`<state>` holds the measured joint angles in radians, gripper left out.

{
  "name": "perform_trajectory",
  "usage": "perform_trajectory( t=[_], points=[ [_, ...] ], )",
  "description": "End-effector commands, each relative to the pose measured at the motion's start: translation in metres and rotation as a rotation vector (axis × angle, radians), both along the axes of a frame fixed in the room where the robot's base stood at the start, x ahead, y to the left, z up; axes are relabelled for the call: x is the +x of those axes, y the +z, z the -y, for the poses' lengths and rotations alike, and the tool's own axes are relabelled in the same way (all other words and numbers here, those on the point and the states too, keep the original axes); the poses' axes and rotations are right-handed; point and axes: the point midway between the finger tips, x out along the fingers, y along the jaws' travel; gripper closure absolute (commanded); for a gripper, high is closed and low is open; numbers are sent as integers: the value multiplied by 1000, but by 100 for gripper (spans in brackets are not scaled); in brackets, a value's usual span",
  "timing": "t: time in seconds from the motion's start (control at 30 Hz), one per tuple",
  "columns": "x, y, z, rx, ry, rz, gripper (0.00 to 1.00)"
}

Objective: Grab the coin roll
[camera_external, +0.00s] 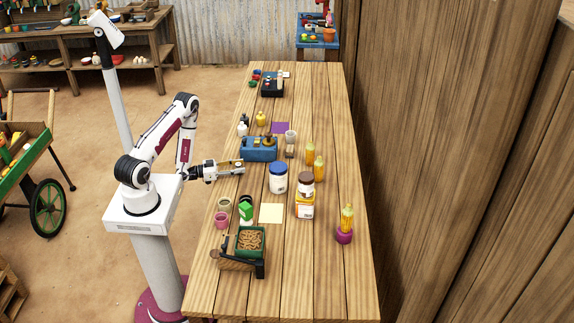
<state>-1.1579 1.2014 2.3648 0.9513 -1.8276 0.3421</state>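I cannot make out a coin roll for certain; at this size no small thing on the table is clearly one. My gripper (242,167) reaches over the left edge of the wooden table (300,270). Its two fingers point right and are apart, with nothing seen between them. It is just in front of a blue scale (258,154) that bears small brass-coloured things. A white jar with a blue lid (278,182) stands to the right of the fingertips, apart from them.
A jar with a brown lid (305,190), yellow corn-like pieces (319,169) and a grey-white cup (291,136) stand to the right. The table's near right is clear.

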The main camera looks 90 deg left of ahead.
Motion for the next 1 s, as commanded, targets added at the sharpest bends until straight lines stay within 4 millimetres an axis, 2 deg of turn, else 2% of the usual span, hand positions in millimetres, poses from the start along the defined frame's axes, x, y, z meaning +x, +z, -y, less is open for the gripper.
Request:
perform_trajectory(
  t=[0.53, 0.57, 0.7, 1.0],
  points=[
    [1, 0, 0, 0, 0, 0, 60],
    [1, 0, 0, 0, 0, 0, 66],
    [1, 0, 0, 0, 0, 0, 100],
    [1, 0, 0, 0, 1, 1, 100]
  ],
)
